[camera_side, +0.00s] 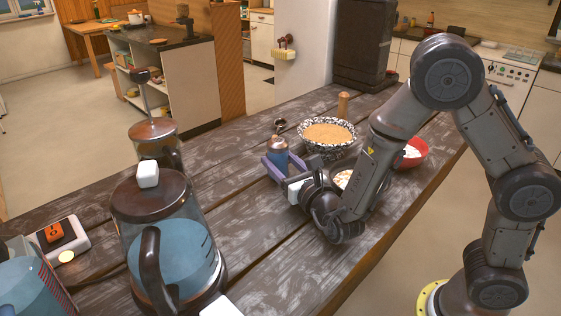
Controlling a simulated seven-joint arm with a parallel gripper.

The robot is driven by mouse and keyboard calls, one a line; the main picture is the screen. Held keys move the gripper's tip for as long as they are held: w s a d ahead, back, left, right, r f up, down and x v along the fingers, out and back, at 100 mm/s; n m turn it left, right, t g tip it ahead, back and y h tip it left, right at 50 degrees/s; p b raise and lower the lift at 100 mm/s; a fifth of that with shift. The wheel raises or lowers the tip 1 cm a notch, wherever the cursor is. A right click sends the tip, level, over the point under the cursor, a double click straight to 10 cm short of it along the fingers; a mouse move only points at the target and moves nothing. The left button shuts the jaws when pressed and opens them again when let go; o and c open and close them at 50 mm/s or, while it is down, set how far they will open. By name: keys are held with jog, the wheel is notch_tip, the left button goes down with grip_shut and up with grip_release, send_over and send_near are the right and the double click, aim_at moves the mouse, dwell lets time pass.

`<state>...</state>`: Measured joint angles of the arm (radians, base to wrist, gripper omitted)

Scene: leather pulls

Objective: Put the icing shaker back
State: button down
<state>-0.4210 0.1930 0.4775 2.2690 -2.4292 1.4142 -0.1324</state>
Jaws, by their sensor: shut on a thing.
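The icing shaker (277,157) is a small bluish container with a brownish top, near the middle of the wooden table. My gripper (284,165) reaches in from the right, with its purple-grey fingers shut around the shaker's body. The shaker looks upright. Its lower part is hidden by the fingers, so I cannot tell whether it touches the table.
A speckled bowl (315,144) with tan contents stands just behind the shaker. A red bowl (413,153) and a smaller bowl (342,179) are partly hidden by my arm. A large blue-filled jug (170,245) stands front left. Bare table (225,150) lies left of the shaker.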

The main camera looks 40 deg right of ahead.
jog(key=shift+f, duration=0.1)
jog(key=shift+c, duration=2.4)
grip_release()
jog(key=shift+f, duration=0.1)
jog(key=shift+r, duration=0.2)
jog(key=v, duration=1.2)
jog(key=shift+r, duration=0.1)
